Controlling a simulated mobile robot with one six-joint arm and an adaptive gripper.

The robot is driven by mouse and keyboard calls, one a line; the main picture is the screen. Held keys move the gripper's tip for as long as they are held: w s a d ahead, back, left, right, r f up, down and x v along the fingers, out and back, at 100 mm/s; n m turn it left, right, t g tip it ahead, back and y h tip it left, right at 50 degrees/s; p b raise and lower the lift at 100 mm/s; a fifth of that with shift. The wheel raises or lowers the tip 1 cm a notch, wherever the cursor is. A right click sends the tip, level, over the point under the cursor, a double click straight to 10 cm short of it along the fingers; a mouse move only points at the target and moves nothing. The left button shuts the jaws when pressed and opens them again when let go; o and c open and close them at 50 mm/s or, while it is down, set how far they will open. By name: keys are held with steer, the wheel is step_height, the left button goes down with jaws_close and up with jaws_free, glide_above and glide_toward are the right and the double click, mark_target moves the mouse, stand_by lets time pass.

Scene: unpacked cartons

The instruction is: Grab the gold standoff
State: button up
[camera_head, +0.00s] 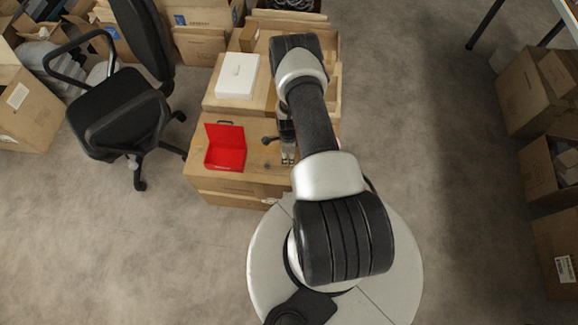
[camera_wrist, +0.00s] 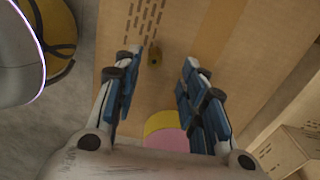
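A small gold-brown piece, which looks like the gold standoff (camera_wrist: 155,56), stands on the carton top (camera_wrist: 235,50) in the wrist view. My gripper (camera_wrist: 163,60) is open, with its two blue-lined fingers spread wide. In the picture the piece lies between the fingertips, closer to the left one, and neither finger appears to touch it. The height gap between them is hard to judge. In the head view my gripper (camera_head: 287,152) points down over the front carton, and I cannot make out the standoff there.
A round yellow and pink object (camera_wrist: 165,130) lies between the fingers, nearer the palm. An open red box (camera_head: 226,150) sits left of my gripper, with a small dark object (camera_head: 268,140) between. A white box (camera_head: 237,76) stands behind. An office chair (camera_head: 118,110) is at left.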

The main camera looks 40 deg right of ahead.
steer(key=f+b, duration=0.1)
steer(key=f, duration=0.3)
steer(key=f+b, duration=0.1)
steer(key=f, duration=0.1)
steer(key=shift+s+a+b, duration=0.2)
steer(key=shift+s+b, duration=0.1)
steer(key=shift+b, duration=0.05)
steer(key=shift+r, duration=0.15)
steer(key=shift+c, duration=0.4)
jaws_close()
